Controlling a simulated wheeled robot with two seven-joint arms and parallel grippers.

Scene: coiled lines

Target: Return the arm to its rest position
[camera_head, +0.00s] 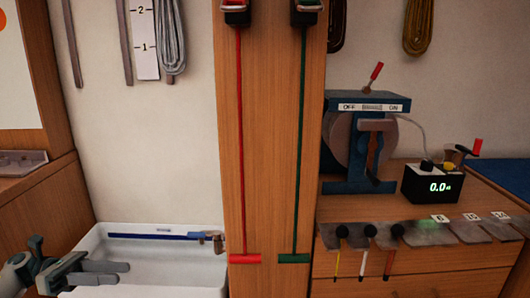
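My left gripper (123,273) shows at the bottom left, dark grey, over the left part of a white basin (180,271). Its two fingers point right with a gap between them, and nothing shows in the gap. Only a short part of my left arm is in view at the lower left edge. My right gripper and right arm are not in view.
A wooden post carries a red line (240,140) and a green line (301,140) with bars at their lower ends. A blue reel machine (358,150) and a black box with display (430,184) stand on the right cabinet. Coils hang on the wall.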

